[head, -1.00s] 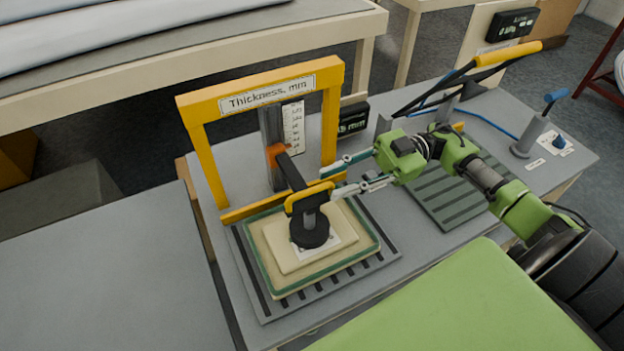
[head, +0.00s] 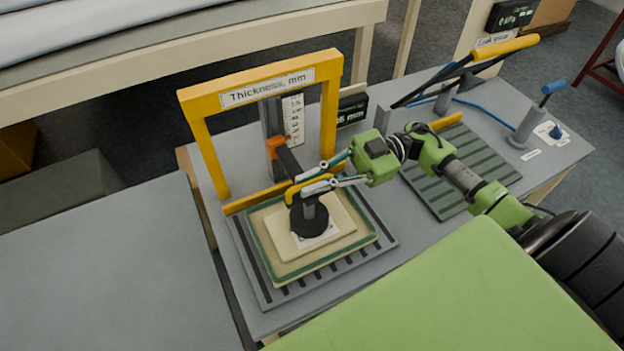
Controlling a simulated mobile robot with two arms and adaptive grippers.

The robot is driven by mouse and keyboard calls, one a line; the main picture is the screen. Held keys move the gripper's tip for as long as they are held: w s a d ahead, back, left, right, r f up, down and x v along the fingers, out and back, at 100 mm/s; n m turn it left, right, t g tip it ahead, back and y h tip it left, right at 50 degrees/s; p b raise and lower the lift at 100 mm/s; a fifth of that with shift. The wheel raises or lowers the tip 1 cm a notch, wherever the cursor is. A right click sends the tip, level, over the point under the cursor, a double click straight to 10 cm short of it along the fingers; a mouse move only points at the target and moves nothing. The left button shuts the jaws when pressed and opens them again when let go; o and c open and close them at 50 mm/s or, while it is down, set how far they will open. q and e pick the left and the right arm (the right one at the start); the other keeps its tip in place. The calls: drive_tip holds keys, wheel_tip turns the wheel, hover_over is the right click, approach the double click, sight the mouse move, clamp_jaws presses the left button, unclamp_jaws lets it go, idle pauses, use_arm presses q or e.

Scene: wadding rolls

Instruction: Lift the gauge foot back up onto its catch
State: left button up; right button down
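The gauge foot (head: 311,222) is a black round disc on a short stem. It appears to rest on the white-marked middle of a cream wadding pad (head: 340,222). A yellow handle (head: 291,196) sits above the foot, joined by a dark arm to an orange slider (head: 276,144) on the grey upright post (head: 270,120). The catch cannot be made out. My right gripper (head: 300,186) is at the handle, its two fingers partly covering it. The fingers still look somewhat apart; whether they clamp the handle is unclear. My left gripper is out of view.
A yellow frame (head: 203,145) labelled "Thickness, mm" stands around the post. The pad lies in a green-edged tray (head: 262,262) on a slatted plate (head: 262,290). A yellow-handled lever (head: 505,50) and a ribbed plate (head: 450,196) are at right. The grey surface at left is clear.

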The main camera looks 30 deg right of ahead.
wheel_tip(320, 180, up, 10)
drive_tip(key=p, duration=0.7)
drive_tip(key=shift+w, duration=0.1)
drive_tip(key=shift+r, duration=0.1)
drive_tip(key=c, duration=2.2)
unclamp_jaws()
drive_tip(key=shift+o, duration=0.2)
